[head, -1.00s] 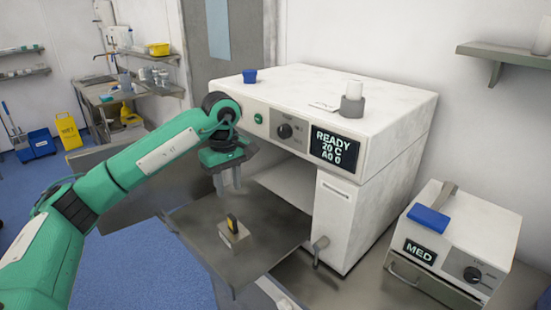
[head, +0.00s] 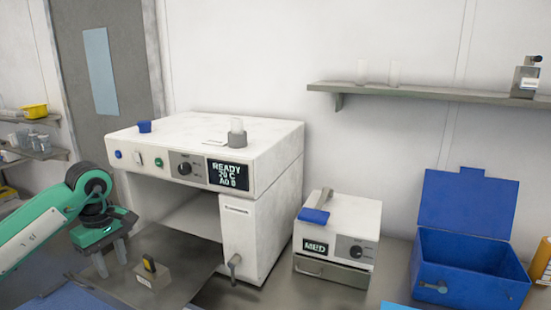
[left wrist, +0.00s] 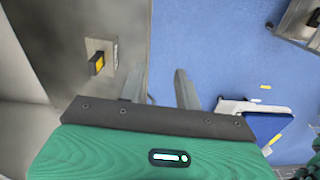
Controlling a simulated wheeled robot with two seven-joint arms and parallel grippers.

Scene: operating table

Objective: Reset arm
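My left gripper (head: 111,265) points down at the lower left of the head view, just left of a small metal block. Its two fingers are apart with nothing between them; the left wrist view shows the empty gap (left wrist: 160,88) too. The block (head: 144,281) has a black and yellow upright piece (head: 150,264) and rests on the grey metal shelf (head: 180,262) in front of the white machine. In the left wrist view the yellow and black piece (left wrist: 97,62) is left of the fingers. My right gripper is not in view.
The white machine (head: 268,160) reads READY; its lower bay is open. A smaller MED unit (head: 345,222) stands right of it. An open blue box (head: 470,265) is at the right on the counter. A wall shelf (head: 430,93) hangs above.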

